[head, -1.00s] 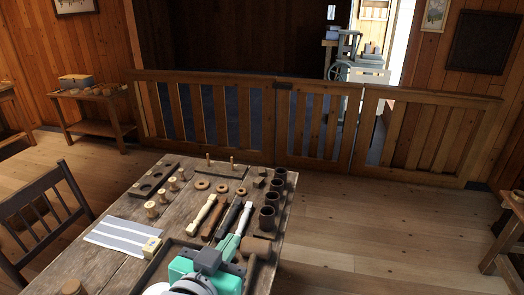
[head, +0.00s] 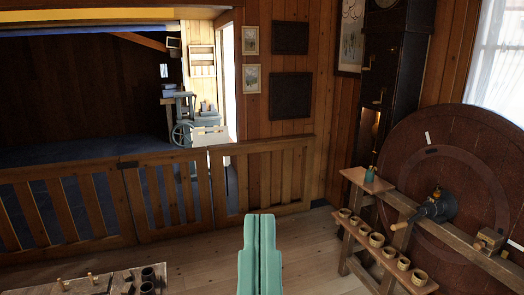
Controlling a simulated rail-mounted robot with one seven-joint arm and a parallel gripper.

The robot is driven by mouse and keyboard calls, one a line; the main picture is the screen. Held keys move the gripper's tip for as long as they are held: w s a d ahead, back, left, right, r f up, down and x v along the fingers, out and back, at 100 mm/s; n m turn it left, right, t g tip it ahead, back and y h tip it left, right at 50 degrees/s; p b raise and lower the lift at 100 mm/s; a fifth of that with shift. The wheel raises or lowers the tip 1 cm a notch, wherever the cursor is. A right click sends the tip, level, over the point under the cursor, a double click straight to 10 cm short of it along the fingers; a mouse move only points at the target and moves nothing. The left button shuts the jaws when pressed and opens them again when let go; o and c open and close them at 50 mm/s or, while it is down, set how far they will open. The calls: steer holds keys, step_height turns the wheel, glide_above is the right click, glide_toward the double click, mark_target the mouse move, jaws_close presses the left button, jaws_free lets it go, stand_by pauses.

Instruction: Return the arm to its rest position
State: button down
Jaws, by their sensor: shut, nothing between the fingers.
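My gripper (head: 260,222) shows at the bottom middle of the head view as two teal fingers side by side, pointing up in the picture. They are shut against each other with nothing between them. The gripper is over open floor, to the right of the workbench and apart from it. The rest of my arm is below the picture's edge.
A corner of the workbench (head: 36,281) with dark cups (head: 147,280) and small pegs is at the lower left. A wooden railing (head: 190,192) crosses behind. At the right stand a bench with several small pots (head: 376,240) and a large dark red wheel (head: 460,165).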

step_height(320, 180, up, 11)
steer(key=p, duration=0.6)
steer(key=shift+f+p, duration=0.2)
steer(key=shift+p, duration=0.2)
